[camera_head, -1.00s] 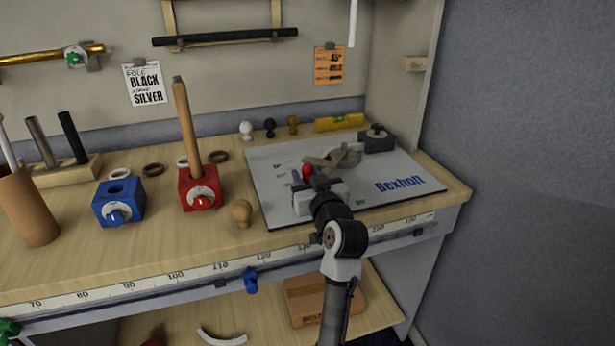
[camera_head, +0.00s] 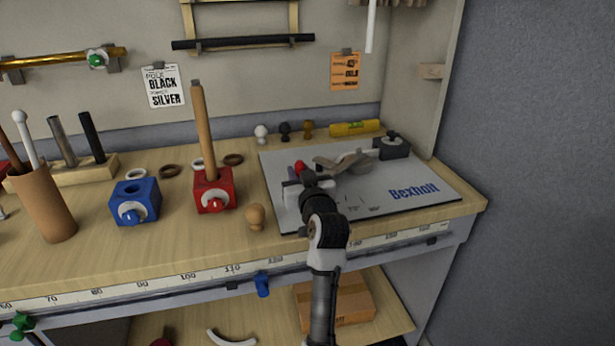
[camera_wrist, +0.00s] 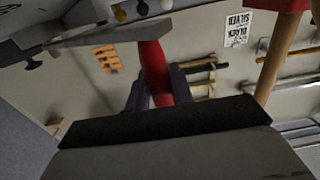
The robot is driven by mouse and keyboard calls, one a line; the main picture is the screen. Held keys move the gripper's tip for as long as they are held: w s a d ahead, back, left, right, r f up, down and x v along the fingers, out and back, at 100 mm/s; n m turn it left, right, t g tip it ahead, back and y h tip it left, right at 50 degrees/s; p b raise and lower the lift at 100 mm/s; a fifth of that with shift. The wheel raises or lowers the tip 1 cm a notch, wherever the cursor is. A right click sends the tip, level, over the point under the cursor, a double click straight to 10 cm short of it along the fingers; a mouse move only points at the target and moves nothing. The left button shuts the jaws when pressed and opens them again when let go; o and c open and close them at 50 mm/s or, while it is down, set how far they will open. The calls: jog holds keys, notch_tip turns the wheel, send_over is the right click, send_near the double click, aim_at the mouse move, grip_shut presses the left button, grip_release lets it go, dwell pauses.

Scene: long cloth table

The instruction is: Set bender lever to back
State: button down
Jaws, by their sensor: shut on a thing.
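The bender (camera_head: 352,164) is a grey metal tool on the white Bexholt board (camera_head: 410,207) at the table's right end. Its lever has a red handle (camera_head: 299,166), which points to the left side of the board. My gripper (camera_head: 296,180) is shut on this handle, low over the board's left part. In the wrist view the red handle (camera_wrist: 153,65) stands between my two dark fingers (camera_wrist: 156,92). My wrist hides part of the lever and board in the head view.
A red block (camera_head: 213,190) with a wooden pole and a blue block (camera_head: 135,202) stand to the left. A wooden knob (camera_head: 255,217) stands near the board's left edge. A yellow level (camera_head: 354,128) and several small knobs lie behind. A side wall bounds the right.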

jog(key=shift+a, duration=0.1)
jog(key=c, duration=1.3)
grip_release()
jog(key=shift+o, duration=0.2)
jog(key=shift+s, duration=0.1)
jog(key=shift+s, duration=0.2)
jog(key=b+v, duration=0.2)
jog(key=v, duration=1.1)
jog(key=shift+b, duration=0.35)
jog(key=shift+s, duration=0.1)
jog(key=shift+c, duration=0.2)
